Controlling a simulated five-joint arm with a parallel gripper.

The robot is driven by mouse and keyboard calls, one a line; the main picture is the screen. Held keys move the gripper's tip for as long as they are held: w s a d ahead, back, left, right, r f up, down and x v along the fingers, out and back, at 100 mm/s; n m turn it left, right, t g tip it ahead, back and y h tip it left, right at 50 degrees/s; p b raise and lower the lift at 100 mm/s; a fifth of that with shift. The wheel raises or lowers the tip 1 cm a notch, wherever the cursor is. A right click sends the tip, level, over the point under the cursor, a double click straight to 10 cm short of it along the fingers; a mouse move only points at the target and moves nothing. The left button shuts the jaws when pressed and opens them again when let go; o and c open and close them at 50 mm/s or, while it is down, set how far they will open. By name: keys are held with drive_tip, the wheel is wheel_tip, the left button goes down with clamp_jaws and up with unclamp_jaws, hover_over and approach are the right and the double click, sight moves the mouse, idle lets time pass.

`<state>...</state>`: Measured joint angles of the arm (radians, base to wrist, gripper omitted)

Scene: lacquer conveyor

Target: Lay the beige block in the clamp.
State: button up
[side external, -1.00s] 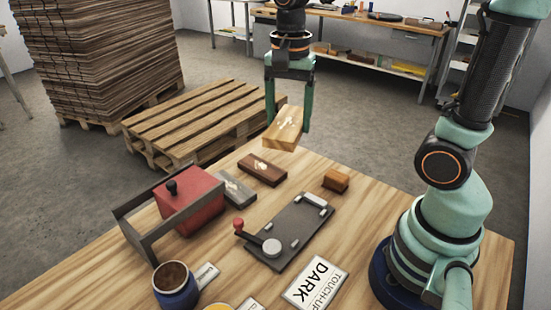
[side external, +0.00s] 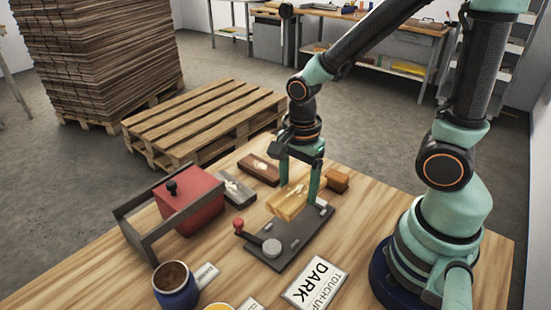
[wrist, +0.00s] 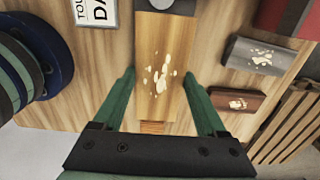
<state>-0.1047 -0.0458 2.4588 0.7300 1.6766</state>
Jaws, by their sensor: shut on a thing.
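The beige block (side external: 287,207), light wood with pale patches on top, is between the two green fingers of my gripper (side external: 299,194). In the wrist view the block (wrist: 151,95) lies lengthwise between the fingertips (wrist: 159,75). The clamp (side external: 268,258) is a dark grey plate with small light stops, a round grey disc and a red-knobbed lever (side external: 239,227). The block is over the clamp's far part and hides some of it. I cannot tell whether it touches the plate. The clamp shows only partly in the wrist view, behind the block.
A dark brown block (side external: 259,170) and a grey block (side external: 238,193) lie left of my gripper. A small orange-brown block (side external: 337,181) is close on the right. A red box in a grey frame (side external: 190,205), a blue pot (side external: 177,290) and a "DARK" sign (side external: 315,283) stand nearby.

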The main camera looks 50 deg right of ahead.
sight(296, 222)
drive_tip(key=shift+f, duration=4)
drive_tip(key=shift+f, duration=0.1)
drive_tip(key=o, duration=1.4)
